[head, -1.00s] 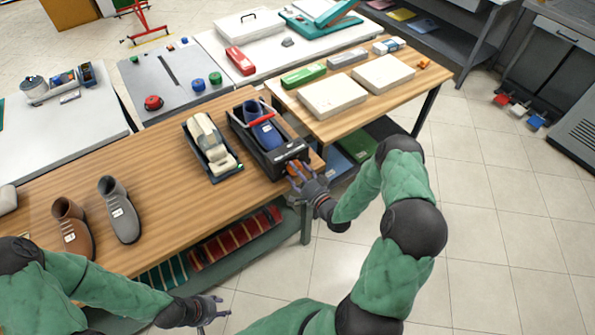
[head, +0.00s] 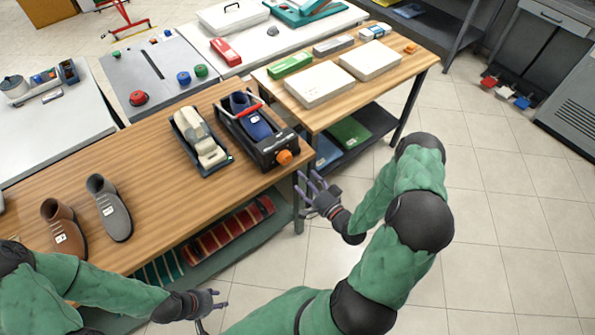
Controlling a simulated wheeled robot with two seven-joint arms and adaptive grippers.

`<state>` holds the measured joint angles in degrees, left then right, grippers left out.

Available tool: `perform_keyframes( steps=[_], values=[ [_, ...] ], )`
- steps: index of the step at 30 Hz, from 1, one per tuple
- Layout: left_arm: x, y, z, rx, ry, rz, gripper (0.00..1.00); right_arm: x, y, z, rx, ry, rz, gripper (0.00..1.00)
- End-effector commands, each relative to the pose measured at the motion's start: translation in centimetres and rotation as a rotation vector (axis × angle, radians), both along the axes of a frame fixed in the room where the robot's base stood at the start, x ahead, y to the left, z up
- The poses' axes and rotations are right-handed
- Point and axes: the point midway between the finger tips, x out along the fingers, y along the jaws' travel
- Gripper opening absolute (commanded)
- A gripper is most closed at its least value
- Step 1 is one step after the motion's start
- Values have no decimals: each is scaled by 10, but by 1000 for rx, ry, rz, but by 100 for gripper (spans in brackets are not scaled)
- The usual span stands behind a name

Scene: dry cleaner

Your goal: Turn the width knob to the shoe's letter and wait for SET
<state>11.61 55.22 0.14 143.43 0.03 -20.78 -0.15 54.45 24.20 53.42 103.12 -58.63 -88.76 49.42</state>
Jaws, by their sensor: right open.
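A dark machine (head: 270,150) stands at the right end of the wooden table and holds a blue shoe (head: 250,118) with a small white tag. A red bar (head: 243,108) lies over the shoe. An orange knob (head: 284,157) sits on the machine's near end. The tag's letter and any display are too small to read. My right gripper (head: 312,188) is open and empty, a little to the right of and below the knob, apart from it. My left gripper (head: 218,305) is low at the front, below the table, with its fingers apart and nothing visible in them.
A second device with a cream last (head: 201,138) stands beside the machine. A brown shoe (head: 64,226) and a grey shoe (head: 109,208) with tags stand at the table's left. Another wooden table (head: 405,75) carries white boxes (head: 319,86).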

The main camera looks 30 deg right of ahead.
Motion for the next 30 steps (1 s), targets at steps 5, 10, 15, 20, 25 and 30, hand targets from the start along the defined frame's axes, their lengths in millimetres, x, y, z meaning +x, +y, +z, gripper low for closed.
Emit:
perform_keyframes(
  steps=[5,10,15,20,25,30],
  values=[
    [0,0,0,0,0,0,40,-14,-1,0,2,1,0,73],
    [0,0,0,0,0,0,40,-17,-1,0,1,0,1,73],
    [0,0,0,0,0,0,40,-17,-1,0,0,0,1,73],
    [0,0,0,0,0,0,40,-17,-1,0,0,0,1,73],
    [0,0,0,0,0,0,40,-15,1,-1,-4,7,4,73],
    [0,0,0,0,0,0,40,2,24,-26,-73,144,47,73]
  ],
)
